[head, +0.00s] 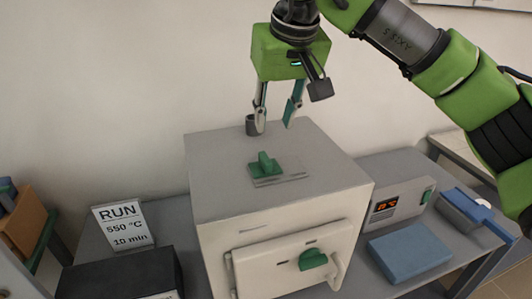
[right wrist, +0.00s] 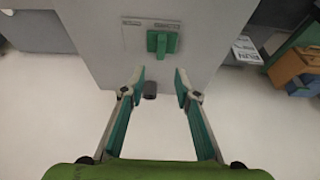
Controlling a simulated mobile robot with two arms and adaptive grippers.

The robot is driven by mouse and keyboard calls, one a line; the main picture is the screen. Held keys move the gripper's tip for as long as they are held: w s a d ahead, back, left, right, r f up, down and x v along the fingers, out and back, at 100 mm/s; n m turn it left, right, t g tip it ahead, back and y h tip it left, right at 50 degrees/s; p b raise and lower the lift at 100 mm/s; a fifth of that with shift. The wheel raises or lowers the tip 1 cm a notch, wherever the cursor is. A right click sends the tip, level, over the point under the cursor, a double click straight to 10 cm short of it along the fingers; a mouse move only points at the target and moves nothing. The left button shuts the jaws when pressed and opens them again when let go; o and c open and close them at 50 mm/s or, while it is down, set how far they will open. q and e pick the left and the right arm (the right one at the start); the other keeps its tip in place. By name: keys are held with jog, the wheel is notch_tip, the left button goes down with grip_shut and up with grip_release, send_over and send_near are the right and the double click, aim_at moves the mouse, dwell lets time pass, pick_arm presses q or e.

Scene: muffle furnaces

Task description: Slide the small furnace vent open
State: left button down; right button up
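The small furnace (head: 280,190) is a light grey box on the bench. The vent slider (head: 264,164) is a green knob on a grey plate (head: 290,177) on the furnace top. In the right wrist view the green knob (right wrist: 162,43) shows above the fingertips. My right gripper (head: 275,122) points down above the back of the furnace top, behind the knob. Its fingers are apart with nothing between them, as the right wrist view (right wrist: 158,78) also shows. A short dark grey pipe (head: 252,125) stands beside one finger. My left gripper is not in view.
A RUN sign (head: 123,226) reading 550 °C, 10 min and a black box (head: 120,277) stand left of the furnace. A controller with a red display (head: 398,202), a blue pad (head: 410,250) and a blue-handled tool (head: 470,208) are on the right. The furnace door (head: 290,262) faces front.

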aim_at(265, 158)
jog(key=p+x, duration=0.3)
jog(key=x, duration=1)
jog(key=shift+s+a+f, duration=0.1)
